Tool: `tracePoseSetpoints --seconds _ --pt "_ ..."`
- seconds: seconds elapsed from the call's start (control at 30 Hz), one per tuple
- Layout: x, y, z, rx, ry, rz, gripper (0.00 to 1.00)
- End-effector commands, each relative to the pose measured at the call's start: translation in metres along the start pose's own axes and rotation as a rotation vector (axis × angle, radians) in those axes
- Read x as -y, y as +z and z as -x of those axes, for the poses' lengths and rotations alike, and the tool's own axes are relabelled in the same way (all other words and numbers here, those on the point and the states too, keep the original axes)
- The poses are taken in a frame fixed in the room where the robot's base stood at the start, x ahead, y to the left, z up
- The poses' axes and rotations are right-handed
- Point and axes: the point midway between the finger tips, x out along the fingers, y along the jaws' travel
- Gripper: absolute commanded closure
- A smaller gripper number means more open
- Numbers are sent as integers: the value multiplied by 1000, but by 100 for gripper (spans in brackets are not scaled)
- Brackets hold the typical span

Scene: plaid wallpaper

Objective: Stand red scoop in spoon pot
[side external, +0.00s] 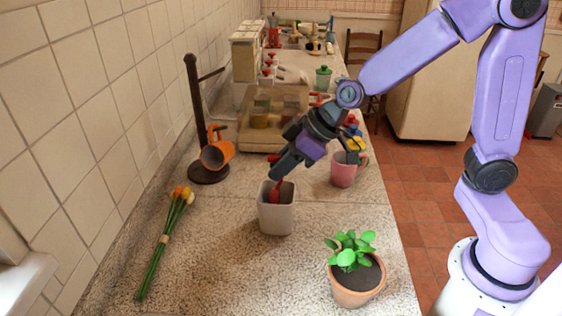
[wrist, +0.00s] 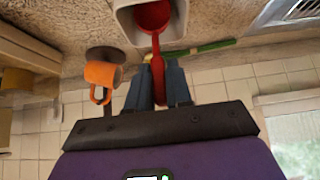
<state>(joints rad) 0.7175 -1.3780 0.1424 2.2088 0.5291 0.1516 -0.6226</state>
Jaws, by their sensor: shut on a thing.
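The red scoop (side external: 275,193) is held by its handle in my gripper (side external: 279,172), bowl end down at the mouth of a pale square pot (side external: 276,219), which I take to be the spoon pot. In the wrist view the scoop's handle (wrist: 157,65) runs between the two fingers of my gripper (wrist: 158,82). Its bowl (wrist: 153,15) shows inside the rim of the pot (wrist: 124,20). My gripper is just above the pot. How deep the scoop reaches is hidden by the pot wall.
An orange mug (side external: 217,154) hangs on a dark stand (side external: 196,105) at the left. Tulips (side external: 165,240) lie left of the pot. A potted plant (side external: 355,275) stands in front right, and a pink mug (side external: 343,174) behind right.

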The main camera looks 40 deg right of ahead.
Motion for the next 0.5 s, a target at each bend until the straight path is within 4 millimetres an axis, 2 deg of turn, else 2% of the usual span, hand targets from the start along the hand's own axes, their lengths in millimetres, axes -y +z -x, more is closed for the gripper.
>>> tracePoseSetpoints --seconds 0.13,0.17,0.2,0.23,0.27,0.5 --pt "0 0 0 0 0 0 100" --pt "0 0 0 0 0 0 77" --pt "0 0 0 0 0 0 64" --pt "0 0 0 0 0 0 54" --pt "0 0 0 0 0 0 51" --pt "0 0 0 0 -1 0 51"
